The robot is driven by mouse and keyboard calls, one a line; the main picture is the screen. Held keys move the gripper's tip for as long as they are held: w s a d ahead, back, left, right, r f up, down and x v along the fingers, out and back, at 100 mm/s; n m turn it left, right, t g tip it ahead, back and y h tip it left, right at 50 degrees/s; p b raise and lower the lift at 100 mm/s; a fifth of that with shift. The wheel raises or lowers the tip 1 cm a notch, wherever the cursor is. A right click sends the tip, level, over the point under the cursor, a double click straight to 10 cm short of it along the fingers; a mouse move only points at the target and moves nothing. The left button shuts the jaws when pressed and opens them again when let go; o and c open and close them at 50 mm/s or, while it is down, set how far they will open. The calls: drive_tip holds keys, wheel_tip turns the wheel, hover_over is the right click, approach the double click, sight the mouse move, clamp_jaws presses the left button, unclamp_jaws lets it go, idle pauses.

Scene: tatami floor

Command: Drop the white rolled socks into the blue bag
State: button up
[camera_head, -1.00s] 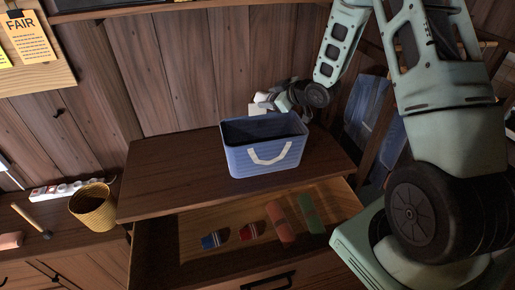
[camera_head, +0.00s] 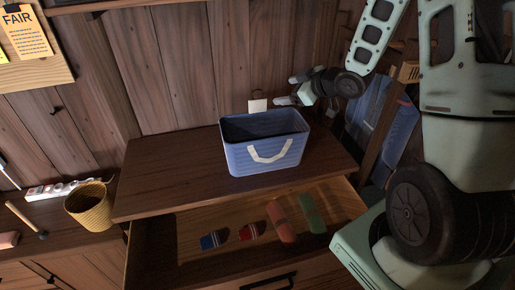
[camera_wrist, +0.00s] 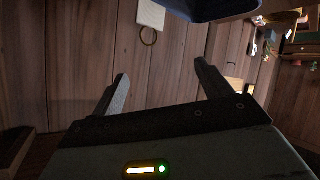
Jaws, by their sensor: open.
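The blue bag (camera_head: 235,160) stands upright on the dresser top, with a pale handle on its front; its dark interior is mostly hidden. I see no white rolled socks in either view. My gripper (camera_head: 286,90) is above and behind the bag's back right rim, pointing left and apart from it. In the wrist view my gripper (camera_wrist: 161,72) has its fingers spread with nothing between them. The bag's dark blue edge (camera_wrist: 212,10) shows at the top of that view.
The open drawer (camera_head: 190,240) below holds a blue bundle (camera_head: 213,240), a red bundle (camera_head: 249,232), a reddish roll (camera_head: 281,221) and a green roll (camera_head: 312,213). A woven basket (camera_head: 90,207) stands at left. A white plate (camera_head: 257,106) is on the wall behind the bag.

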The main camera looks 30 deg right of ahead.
drive_tip(key=b+v, duration=0.1)
drive_tip(key=v, duration=0.8)
drive_tip(key=shift+s, duration=0.15)
drive_tip(key=shift+r, duration=0.1)
drive_tip(key=a+f+g+h+b, duration=0.2)
drive_tip(key=a+f+g+b, duration=0.35)
drive_tip(key=a, duration=1.15)
drive_tip(key=s+a+f+g+b, duration=0.2)
drive_tip(key=s+a, duration=0.5)
drive_tip(key=s, duration=0.4)
drive_tip(key=s+a+f+g+b, duration=0.2)
drive_tip(key=s+a+f+g, duration=0.2)
drive_tip(key=s+a, duration=0.4)
drive_tip(key=s+f, duration=0.1)
drive_tip(key=s, duration=0.3)
drive_tip(key=shift+a+n, duration=0.3)
drive_tip(key=shift+n, duration=0.1)
